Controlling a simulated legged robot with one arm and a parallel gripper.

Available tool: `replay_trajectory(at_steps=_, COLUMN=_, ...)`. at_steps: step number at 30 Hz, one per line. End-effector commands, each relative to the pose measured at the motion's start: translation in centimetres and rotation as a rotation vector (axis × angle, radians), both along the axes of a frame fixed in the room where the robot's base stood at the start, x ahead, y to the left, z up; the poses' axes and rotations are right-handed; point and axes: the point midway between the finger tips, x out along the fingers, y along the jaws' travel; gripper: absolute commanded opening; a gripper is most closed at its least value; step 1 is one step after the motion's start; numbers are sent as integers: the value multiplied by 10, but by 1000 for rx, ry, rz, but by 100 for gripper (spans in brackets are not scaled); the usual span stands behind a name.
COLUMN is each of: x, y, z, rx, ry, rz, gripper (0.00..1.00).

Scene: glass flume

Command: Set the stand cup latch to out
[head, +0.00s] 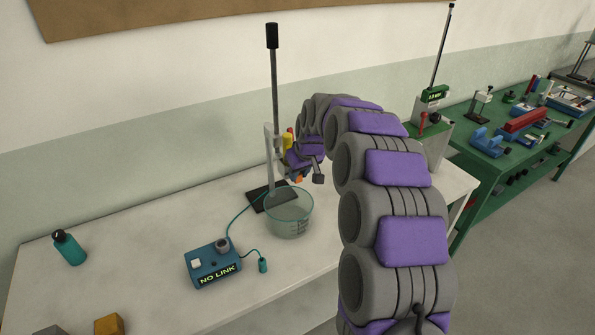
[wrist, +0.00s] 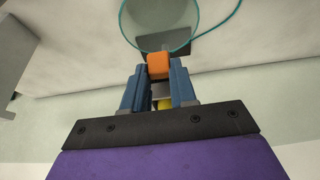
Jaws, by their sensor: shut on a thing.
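The stand (head: 274,95) is a tall dark rod with a black cap, rising from a black base (head: 258,198) on the pale bench. A light grey bracket (head: 269,150) and a yellow part with a red top (head: 288,141) sit partway up it. A small orange block (head: 298,180), which looks like the cup latch, shows low beside my gripper (head: 303,166). In the wrist view the orange block (wrist: 159,66) sits at the blue fingertips of my gripper (wrist: 159,82), which is shut on it. Whether the latch is in or out cannot be told.
A clear beaker (head: 289,214) stands just below my gripper. A blue "NO LINK" box (head: 212,263) with cables is in front, and a teal bottle (head: 69,248) is at left. A green bench (head: 500,150) with tools stands at right.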

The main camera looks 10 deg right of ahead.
Motion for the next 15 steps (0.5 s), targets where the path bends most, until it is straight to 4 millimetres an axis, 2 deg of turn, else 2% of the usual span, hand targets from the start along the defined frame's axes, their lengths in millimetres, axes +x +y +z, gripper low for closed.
replay_trajectory(at_steps=1, x=-1, y=0, z=0, rx=0, ry=4, rz=0, gripper=29)
replay_trajectory(at_steps=9, x=1, y=0, z=-2, rx=0, ry=5, rz=1, gripper=53)
replay_trajectory(at_steps=15, x=1, y=0, z=-2, rx=0, ry=5, rz=1, gripper=53)
